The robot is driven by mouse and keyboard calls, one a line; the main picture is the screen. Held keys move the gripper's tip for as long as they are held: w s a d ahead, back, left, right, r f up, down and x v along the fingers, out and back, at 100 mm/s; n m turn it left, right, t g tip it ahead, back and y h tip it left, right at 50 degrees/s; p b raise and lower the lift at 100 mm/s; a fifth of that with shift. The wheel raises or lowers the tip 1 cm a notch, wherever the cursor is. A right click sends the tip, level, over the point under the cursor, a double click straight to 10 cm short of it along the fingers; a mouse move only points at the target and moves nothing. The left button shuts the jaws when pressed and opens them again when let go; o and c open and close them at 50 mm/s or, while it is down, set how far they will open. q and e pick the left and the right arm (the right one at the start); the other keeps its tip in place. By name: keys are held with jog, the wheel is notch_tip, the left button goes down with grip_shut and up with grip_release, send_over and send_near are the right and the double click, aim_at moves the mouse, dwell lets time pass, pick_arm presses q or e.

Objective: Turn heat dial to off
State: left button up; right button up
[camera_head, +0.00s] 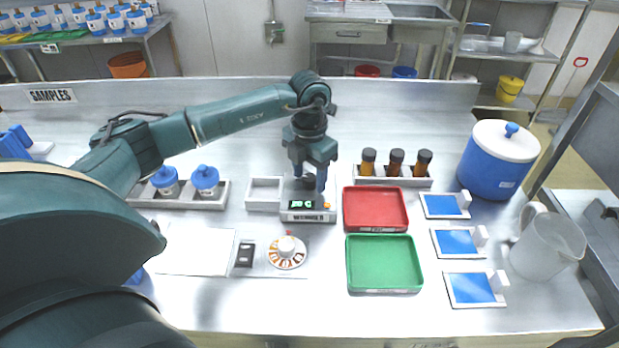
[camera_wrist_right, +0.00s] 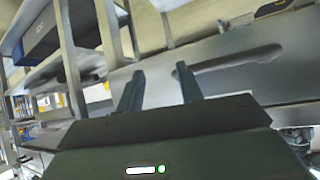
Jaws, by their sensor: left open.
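The heat dial (camera_head: 287,252) is a round white knob on a disc with orange-red marks, on a plate at the front middle of the bench. Its setting is too small to read. My left gripper (camera_head: 309,186) points down, open and empty, over the weighing scale (camera_head: 308,215), behind and slightly right of the dial. It does not touch the dial. My right gripper (camera_wrist_right: 160,88) shows in the right wrist view with its two fingers apart and nothing between them. The dial does not show in that view.
A small black switch (camera_head: 245,254) sits left of the dial. A red tray (camera_head: 376,209) and a green tray (camera_head: 384,263) lie to the right. Brown bottles stand in a rack (camera_head: 393,181) behind. The bench front is clear.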

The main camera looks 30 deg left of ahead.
pick_arm(q)
jog(key=c, duration=1)
jog(key=shift+n, duration=0.3)
jog(key=n, duration=0.3)
jog(key=shift+n, duration=2.6)
jog(key=o, duration=1)
